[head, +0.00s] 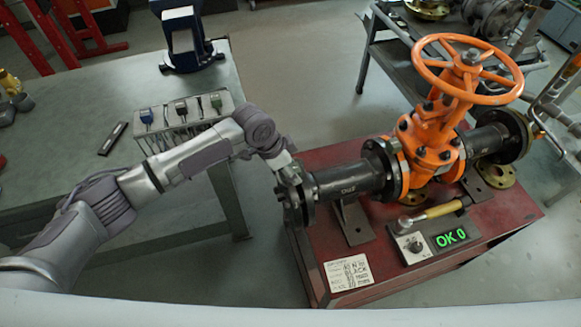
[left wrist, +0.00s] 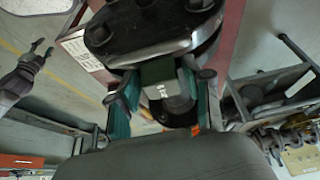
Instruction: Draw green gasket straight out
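My left gripper (head: 285,163) is at the flange (head: 294,193) on the left end of the black pipe. In the left wrist view, its two fingers (left wrist: 163,78) stand on either side of a dark grey-green tab (left wrist: 160,73) with a small pale mark, close under the dark flange (left wrist: 150,30). I cannot tell whether both fingers press on the tab, or whether it is the green gasket. A green-topped tag (head: 216,101) stands in the rack. My right gripper (left wrist: 43,48) shows small in the left wrist view, with its tips apart and empty.
The rack (head: 165,135) also holds a blue tag (head: 146,116) and a black tag (head: 181,107) on the left bench. The orange valve (head: 435,135) and a display reading OK 0 (head: 450,238) are on the red stand (head: 310,255). Open floor lies between bench and stand.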

